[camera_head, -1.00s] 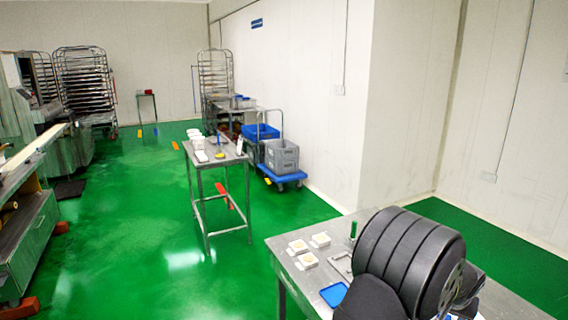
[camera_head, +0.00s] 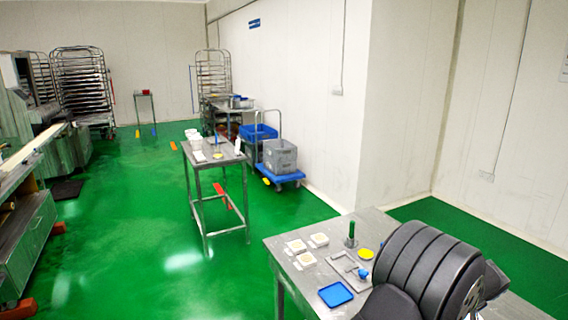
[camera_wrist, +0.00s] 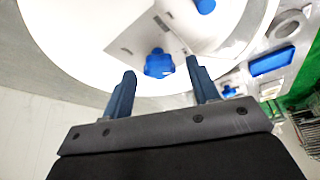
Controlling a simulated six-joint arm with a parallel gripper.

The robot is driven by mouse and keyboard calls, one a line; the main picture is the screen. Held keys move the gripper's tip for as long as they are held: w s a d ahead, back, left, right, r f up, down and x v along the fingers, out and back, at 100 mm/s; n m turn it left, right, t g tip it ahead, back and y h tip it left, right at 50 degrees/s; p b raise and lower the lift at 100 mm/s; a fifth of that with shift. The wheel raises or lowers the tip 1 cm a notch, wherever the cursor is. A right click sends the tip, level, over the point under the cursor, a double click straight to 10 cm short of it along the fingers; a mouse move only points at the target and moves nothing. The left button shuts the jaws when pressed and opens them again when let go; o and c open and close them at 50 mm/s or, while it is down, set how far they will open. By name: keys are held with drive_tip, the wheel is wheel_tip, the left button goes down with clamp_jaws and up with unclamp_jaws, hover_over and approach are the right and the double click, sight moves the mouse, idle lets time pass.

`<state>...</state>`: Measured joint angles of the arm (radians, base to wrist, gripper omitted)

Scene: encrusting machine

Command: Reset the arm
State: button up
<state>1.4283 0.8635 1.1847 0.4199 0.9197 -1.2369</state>
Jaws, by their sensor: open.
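My gripper (camera_wrist: 160,88) shows in the wrist view with its two dark blue fingers apart and nothing between them. Beyond the fingers is a large white rounded surface with a blue knob-like part (camera_wrist: 159,63) on it; I cannot tell what it belongs to. In the head view my dark ribbed arm covers the right part of the near metal table (camera_head: 285,262), and the gripper itself is not visible there.
The near table holds a blue tray (camera_head: 336,294), white square pieces (camera_head: 296,246), a green-handled tool (camera_head: 351,236), a yellow disc (camera_head: 366,253) and a grey fixture (camera_head: 350,271). A second metal table (camera_head: 214,155) stands farther back. Green floor lies open between.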

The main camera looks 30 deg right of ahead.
drive_tip(key=n+y, duration=0.1)
drive_tip(key=n, duration=0.3)
drive_tip(key=n+y, duration=0.1)
drive_tip(key=n, duration=0.2)
drive_tip(key=shift+d+y, duration=0.25)
drive_tip(key=shift+y, duration=0.05)
drive_tip(key=n+y, duration=0.1)
drive_tip(key=n, duration=0.2)
drive_tip(key=n+y, duration=0.1)
drive_tip(key=n, duration=0.2)
drive_tip(key=shift+d+g, duration=0.15)
drive_tip(key=shift+g, duration=0.25)
drive_tip(key=shift+o, duration=0.5)
drive_tip(key=o, duration=0.9)
drive_tip(key=w+a+r+m+g+h, duration=0.1)
drive_tip(key=w+a+r+m+g, duration=0.1)
drive_tip(key=w+a+r+m, duration=0.45)
drive_tip(key=w+a+r+m+g+h, duration=0.1)
drive_tip(key=w+a+r+m+h, duration=0.15)
drive_tip(key=w+a, duration=0.85)
wheel_tip(320, 180, down, 10)
drive_tip(key=s, duration=0.1)
drive_tip(key=shift+s+a+n+y, duration=0.2)
drive_tip(key=shift+a+n+y, duration=0.15)
drive_tip(key=shift+a+n, duration=0.1)
